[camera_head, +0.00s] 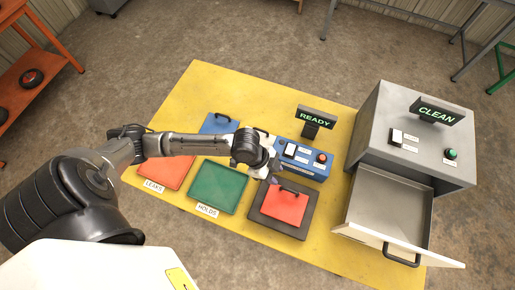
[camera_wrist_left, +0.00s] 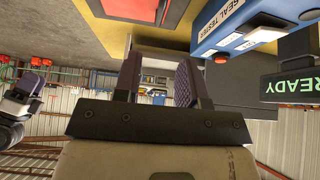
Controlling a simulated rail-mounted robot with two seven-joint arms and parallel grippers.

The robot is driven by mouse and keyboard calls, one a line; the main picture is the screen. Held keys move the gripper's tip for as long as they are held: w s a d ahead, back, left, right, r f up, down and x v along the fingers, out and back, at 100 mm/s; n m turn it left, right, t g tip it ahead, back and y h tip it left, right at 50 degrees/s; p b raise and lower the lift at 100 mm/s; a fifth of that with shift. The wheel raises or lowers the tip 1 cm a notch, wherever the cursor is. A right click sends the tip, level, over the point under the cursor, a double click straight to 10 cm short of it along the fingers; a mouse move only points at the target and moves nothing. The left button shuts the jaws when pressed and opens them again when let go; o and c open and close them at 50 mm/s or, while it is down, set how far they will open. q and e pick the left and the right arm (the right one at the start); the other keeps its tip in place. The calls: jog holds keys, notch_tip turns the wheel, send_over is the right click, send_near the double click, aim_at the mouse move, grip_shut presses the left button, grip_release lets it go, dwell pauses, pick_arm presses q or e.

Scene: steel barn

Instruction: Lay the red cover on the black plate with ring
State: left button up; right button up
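In the left wrist view a red panel, apparently the cover (camera_wrist_left: 130,9), shows at the top edge. My left gripper (camera_head: 274,179) is just above the cover's far edge. Its fingers (camera_wrist_left: 158,80) stand apart with nothing between them. What seems to be my right gripper (camera_wrist_left: 30,88) shows at the left of the wrist view; its opening is unclear.
The blue seal tester (camera_head: 300,160) with a lit READY sign (camera_head: 317,117) stands behind the plate. A grey CLEAN machine (camera_head: 400,105) has its drawer (camera_head: 385,215) open at right. A green HOLDS tray (camera_head: 219,187) and red LEAKS tray (camera_head: 165,172) lie left.

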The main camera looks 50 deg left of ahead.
pick_arm(q)
jog(key=s+d+n+t+y, duration=0.1)
jog(key=s+d+n+y, duration=0.2)
jog(key=s, duration=0.5)
jog(key=s+a+n+y, duration=0.2)
jog(key=s+a+n, duration=0.4)
jog(key=s+n, duration=0.1)
jog(key=shift+s+a+r+y, duration=0.2)
jog(key=shift+s+r+y, duration=0.1)
jog(key=shift+s, duration=0.05)
dwell(0.9)
